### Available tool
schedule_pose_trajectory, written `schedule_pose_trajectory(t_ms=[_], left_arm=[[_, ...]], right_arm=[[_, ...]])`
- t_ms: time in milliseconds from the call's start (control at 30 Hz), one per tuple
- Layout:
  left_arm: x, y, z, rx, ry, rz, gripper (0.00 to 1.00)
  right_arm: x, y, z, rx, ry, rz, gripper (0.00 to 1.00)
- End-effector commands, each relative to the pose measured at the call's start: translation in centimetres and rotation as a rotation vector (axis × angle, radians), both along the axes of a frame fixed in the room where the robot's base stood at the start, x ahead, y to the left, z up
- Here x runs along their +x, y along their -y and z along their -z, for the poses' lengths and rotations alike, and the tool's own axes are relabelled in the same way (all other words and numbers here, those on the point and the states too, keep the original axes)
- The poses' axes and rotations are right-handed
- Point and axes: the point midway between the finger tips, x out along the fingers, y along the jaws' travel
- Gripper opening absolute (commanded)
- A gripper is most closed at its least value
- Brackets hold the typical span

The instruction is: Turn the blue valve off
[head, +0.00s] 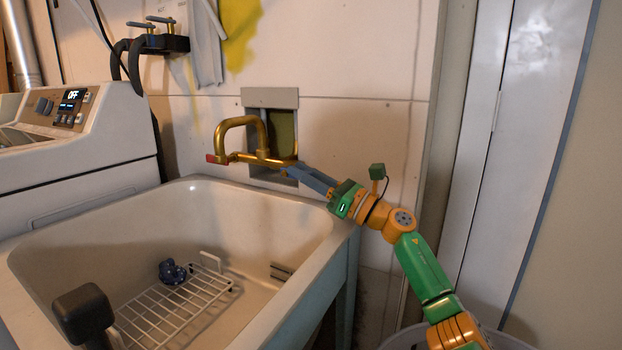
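A brass faucet (245,124) is mounted on the wall above the sink's back edge. A red valve handle (214,158) is at the left end of its body. The right end of the faucet body meets the grey-blue fingers of my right gripper (297,172), which reach in from the right. A blue handle there cannot be told apart from the fingers and may be hidden by them. The fingertips appear at or very near that end. Whether they are apart or closed on something is not clear. My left gripper is not in view.
The deep sink (235,200) holds a white wire rack (175,308) and a dark blue object (172,272). A washing machine (85,140) stands at left. Two blue-handled wall valves (160,38) are above it. A dark block (83,315) is at lower left.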

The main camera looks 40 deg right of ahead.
Motion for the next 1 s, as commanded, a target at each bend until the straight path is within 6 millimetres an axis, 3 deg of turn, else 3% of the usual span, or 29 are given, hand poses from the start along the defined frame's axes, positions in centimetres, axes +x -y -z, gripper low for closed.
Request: schedule_pose_trajectory(t_ms=[200, 500, 1000], left_arm=[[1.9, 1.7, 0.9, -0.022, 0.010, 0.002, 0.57], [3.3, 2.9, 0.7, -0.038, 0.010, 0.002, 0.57], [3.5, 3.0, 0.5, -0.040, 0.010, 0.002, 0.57]], right_arm=[[-2.5, 0.7, 1.7, -0.002, -0.004, 0.000, 0.25], [-5.4, 1.5, 2.4, -0.002, -0.002, -0.001, 0.25], [-6.0, 1.7, 2.3, -0.001, 0.000, -0.001, 0.25]])
